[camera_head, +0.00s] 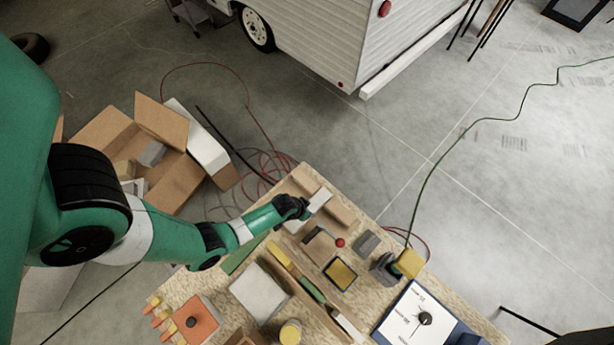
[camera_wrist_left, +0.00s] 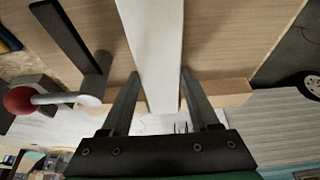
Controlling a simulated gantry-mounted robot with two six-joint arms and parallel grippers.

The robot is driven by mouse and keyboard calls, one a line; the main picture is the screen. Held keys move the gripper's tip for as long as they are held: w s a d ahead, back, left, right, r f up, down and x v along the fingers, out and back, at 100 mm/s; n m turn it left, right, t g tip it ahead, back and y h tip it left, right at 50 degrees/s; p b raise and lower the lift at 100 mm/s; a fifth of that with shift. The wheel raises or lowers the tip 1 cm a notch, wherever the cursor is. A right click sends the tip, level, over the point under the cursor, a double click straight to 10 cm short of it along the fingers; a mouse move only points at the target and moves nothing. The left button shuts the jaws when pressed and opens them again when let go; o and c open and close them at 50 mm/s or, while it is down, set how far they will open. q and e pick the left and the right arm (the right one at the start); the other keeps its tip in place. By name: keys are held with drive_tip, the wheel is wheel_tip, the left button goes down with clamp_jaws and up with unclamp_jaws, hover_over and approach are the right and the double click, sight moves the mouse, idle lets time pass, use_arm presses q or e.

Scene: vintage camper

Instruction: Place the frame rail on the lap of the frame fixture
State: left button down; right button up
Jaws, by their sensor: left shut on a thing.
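The frame rail is a pale, flat bar (camera_wrist_left: 152,45) that runs between the fingers of my left gripper (camera_wrist_left: 155,100) in the left wrist view. My left gripper is shut on it. In the head view the gripper (camera_head: 304,207) is at the table's far edge, and the pale rail end (camera_head: 320,198) sticks out beyond it. The frame fixture appears as a light wooden board (camera_wrist_left: 220,40) with a wooden strip (camera_wrist_left: 230,93) across its edge. The rail lies over the board; I cannot tell whether they touch. The lap itself is not clearly visible. My right gripper is not in view.
A clamp lever with a red ball (camera_wrist_left: 20,100) stands left of the rail; its ball also shows in the head view (camera_head: 340,242). The worktable holds an orange block (camera_head: 200,318), a grey pad (camera_head: 258,294) and a dial box (camera_head: 405,312). A camper (camera_head: 330,40) stands beyond.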

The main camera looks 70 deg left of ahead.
use_arm(q)
drive_tip(key=shift+f, duration=0.2)
drive_tip(key=shift+c, duration=0.6)
unclamp_jaws()
drive_tip(key=p+v, duration=0.3)
drive_tip(key=v, duration=0.4)
drive_tip(key=shift+w+r+p, duration=0.1)
drive_tip(key=shift+r+p, duration=0.2)
drive_tip(key=shift+p, duration=0.1)
drive_tip(key=shift+d+r, duration=0.1)
drive_tip(key=shift+r, duration=0.1)
